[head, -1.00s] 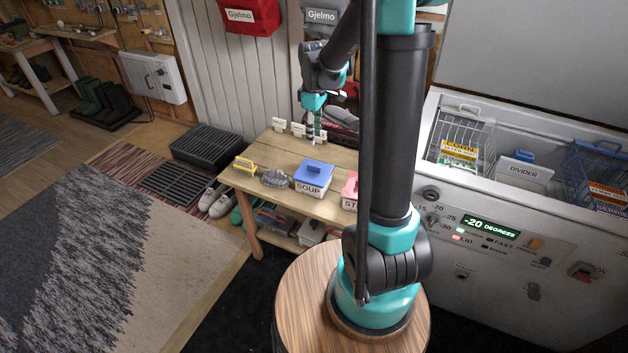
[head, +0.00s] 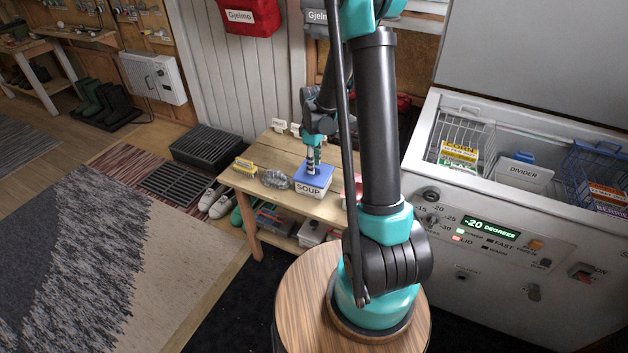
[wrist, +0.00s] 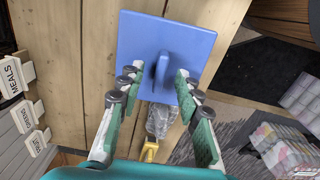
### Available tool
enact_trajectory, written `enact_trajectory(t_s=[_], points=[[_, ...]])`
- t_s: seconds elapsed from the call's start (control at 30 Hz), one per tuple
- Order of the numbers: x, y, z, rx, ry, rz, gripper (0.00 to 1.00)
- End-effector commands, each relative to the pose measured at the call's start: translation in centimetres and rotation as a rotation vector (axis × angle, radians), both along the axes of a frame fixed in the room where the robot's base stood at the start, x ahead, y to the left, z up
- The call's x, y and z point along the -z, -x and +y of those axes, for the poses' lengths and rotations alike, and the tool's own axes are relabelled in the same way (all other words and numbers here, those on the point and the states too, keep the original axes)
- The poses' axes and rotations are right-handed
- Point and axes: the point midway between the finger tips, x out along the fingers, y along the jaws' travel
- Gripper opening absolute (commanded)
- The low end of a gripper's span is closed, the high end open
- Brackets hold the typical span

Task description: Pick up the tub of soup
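The tub of soup (head: 318,191) is a white, square container with a blue lid and a SOUP label, standing on a wooden bench (head: 268,151). In the wrist view its blue lid (wrist: 190,42) shows from above, with an upright blue handle in the middle. My gripper (wrist: 157,75) is open, with one finger on each side of that handle and gaps between them. In the head view my gripper (head: 311,168) is over the lid and hides part of it. I cannot tell whether the fingertips touch the lid.
Small label signs (wrist: 27,112) line the bench. An open freezer (head: 520,190) is at right.

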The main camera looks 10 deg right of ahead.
Motion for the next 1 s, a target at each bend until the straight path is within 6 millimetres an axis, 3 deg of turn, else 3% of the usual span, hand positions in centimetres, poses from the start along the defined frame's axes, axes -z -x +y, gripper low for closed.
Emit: enact_trajectory(t_s=[0.37,0.63,1.0], points=[[0.8,0.01,0.0,0.0,0.0,0.0,0.33],[0.78,0.01,0.0,0.0,0.0,0.0,0.0],[0.77,0.01,0.0,0.0,0.0,0.0,0.0]])
